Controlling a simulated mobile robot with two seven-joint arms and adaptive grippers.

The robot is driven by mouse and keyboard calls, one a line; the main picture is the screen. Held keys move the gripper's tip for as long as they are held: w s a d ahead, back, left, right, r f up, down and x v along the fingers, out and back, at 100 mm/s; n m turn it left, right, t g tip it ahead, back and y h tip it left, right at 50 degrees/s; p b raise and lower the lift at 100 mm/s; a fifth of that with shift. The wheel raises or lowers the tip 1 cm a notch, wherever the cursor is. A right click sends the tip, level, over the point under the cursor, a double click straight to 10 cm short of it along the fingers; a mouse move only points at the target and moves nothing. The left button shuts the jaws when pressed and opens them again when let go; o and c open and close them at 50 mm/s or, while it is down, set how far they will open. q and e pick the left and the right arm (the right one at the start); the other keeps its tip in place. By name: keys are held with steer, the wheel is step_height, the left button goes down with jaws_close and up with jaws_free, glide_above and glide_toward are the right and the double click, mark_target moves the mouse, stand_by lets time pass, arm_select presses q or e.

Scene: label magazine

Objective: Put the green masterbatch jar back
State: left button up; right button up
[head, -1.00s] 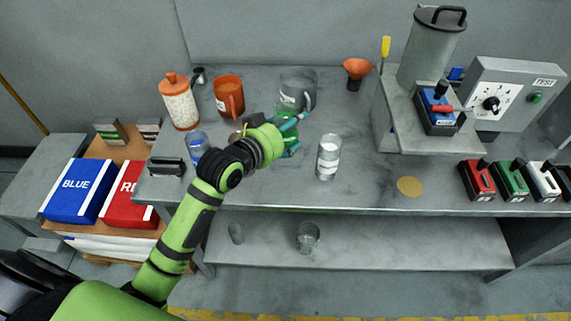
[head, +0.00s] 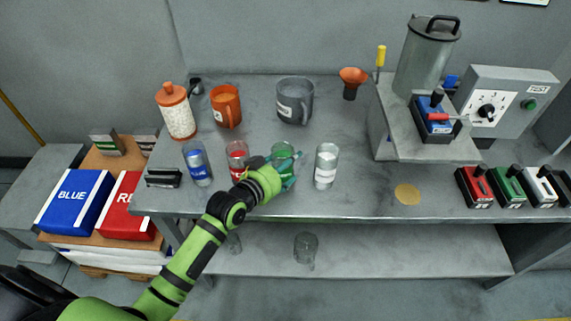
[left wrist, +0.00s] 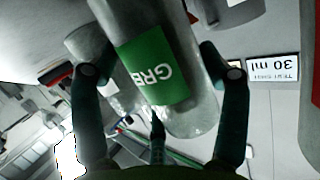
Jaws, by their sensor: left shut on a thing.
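The green masterbatch jar (head: 284,154) is a clear jar with a green label, in the row of jars near the bench's front edge. In the left wrist view the jar (left wrist: 158,66) sits between my two fingers, its label reading "GRE". My left gripper (head: 287,172) is shut on it and partly hides it in the head view. I cannot tell whether its base touches the bench. My right gripper is out of view.
The red jar (head: 237,158) and blue jar (head: 197,163) stand to the left, the white-labelled jar (head: 326,166) close on the right. Behind are a grey jug (head: 294,100) and an orange jug (head: 226,106).

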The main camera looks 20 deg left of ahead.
arm_select(q)
steer(key=o, duration=1.4)
steer(key=shift+f, duration=0.1)
steer(key=v, duration=1.2)
steer(key=shift+b, duration=0.3)
